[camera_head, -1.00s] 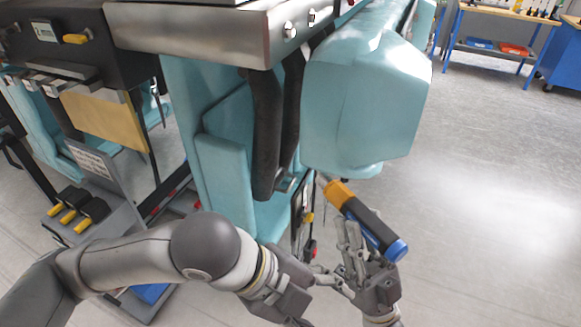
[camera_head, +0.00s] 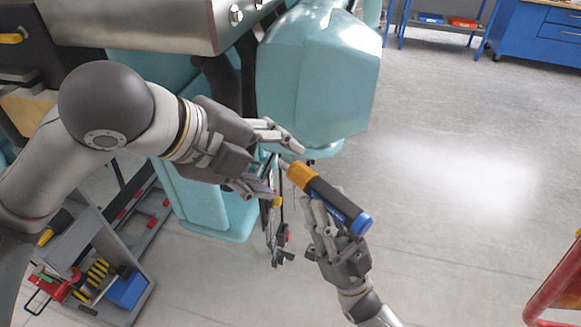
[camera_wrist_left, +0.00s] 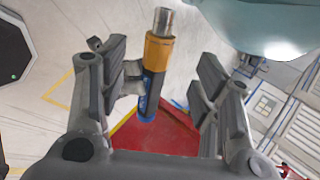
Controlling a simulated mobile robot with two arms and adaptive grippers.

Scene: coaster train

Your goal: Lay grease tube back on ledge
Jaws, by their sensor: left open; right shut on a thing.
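The grease tube (camera_head: 328,195) has a yellow collar, a dark body and a blue end cap. It is tilted, with its collar end up and to the left. My right gripper (camera_head: 326,212) is shut on its lower part and holds it above the floor. My left gripper (camera_head: 284,168) is open at the collar end. In the left wrist view the tube (camera_wrist_left: 158,50), with its silver tip, shows between the spread left fingers, with a gap on the right side. I cannot make out the ledge for certain.
A teal machine body (camera_head: 315,75) hangs just above the grippers, with a steel panel (camera_head: 140,22) at upper left. A grey tool cart (camera_head: 95,265) stands at lower left. A red rail (camera_head: 556,285) is at lower right.

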